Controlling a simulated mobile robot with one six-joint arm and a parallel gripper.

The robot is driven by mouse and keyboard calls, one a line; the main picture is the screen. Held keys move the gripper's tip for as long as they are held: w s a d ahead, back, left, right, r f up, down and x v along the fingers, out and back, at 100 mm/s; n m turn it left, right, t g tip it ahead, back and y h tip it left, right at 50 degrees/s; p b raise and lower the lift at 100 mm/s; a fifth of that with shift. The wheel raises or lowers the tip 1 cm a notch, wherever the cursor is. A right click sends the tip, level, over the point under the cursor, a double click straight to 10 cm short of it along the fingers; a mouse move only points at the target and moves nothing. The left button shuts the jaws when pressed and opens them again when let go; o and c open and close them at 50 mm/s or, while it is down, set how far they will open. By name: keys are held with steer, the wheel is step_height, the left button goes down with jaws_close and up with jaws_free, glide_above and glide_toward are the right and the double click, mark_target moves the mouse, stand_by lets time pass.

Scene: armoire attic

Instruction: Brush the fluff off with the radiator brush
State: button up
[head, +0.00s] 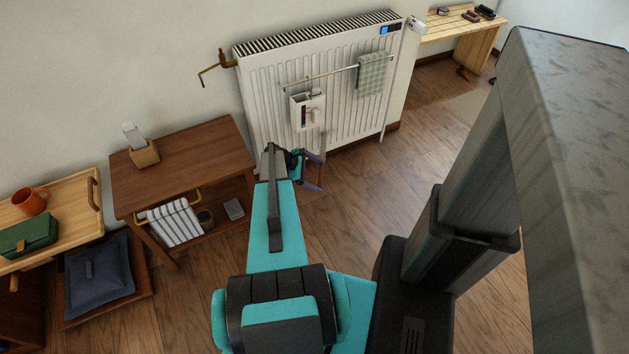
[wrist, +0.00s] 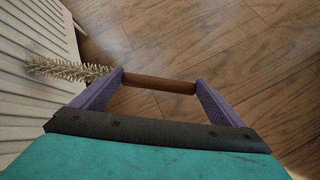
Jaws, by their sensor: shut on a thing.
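The radiator brush shows in the wrist view, with a brown handle (wrist: 160,85) and pale, bushy bristles (wrist: 66,69). My gripper (wrist: 158,81) is shut on the handle, which spans its two purple fingers. The bristles stick out to the left, over the ribbed white face of the radiator (wrist: 25,105); I cannot tell whether they touch it. In the head view my gripper (head: 316,172) is low in front of the white radiator (head: 270,95), partly hidden by my teal arm. I cannot make out any fluff in either view.
A rail with a green checked towel (head: 371,75) and a white caddy (head: 306,110) hang on the radiator's front. A brown side table (head: 180,165) with a shelf stands to the left. A wooden bench (head: 465,30) stands at the back right. Floor right of my gripper is clear.

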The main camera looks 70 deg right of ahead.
steer(key=shift+w+d, duration=0.1)
steer(key=shift+d, duration=0.15)
steer(key=shift+s+d+r, duration=0.1)
steer(key=shift+s, duration=0.1)
steer(key=shift+s+d, duration=0.2)
steer(key=shift+s, duration=0.05)
steer(key=shift+s, duration=0.25)
stand_by(0.5)
steer(key=shift+s+d, duration=0.2)
steer(key=shift+s, duration=0.2)
steer(key=shift+s+d, duration=0.1)
stand_by(0.3)
steer(key=shift+s+d, duration=0.2)
steer(key=shift+d, duration=0.2)
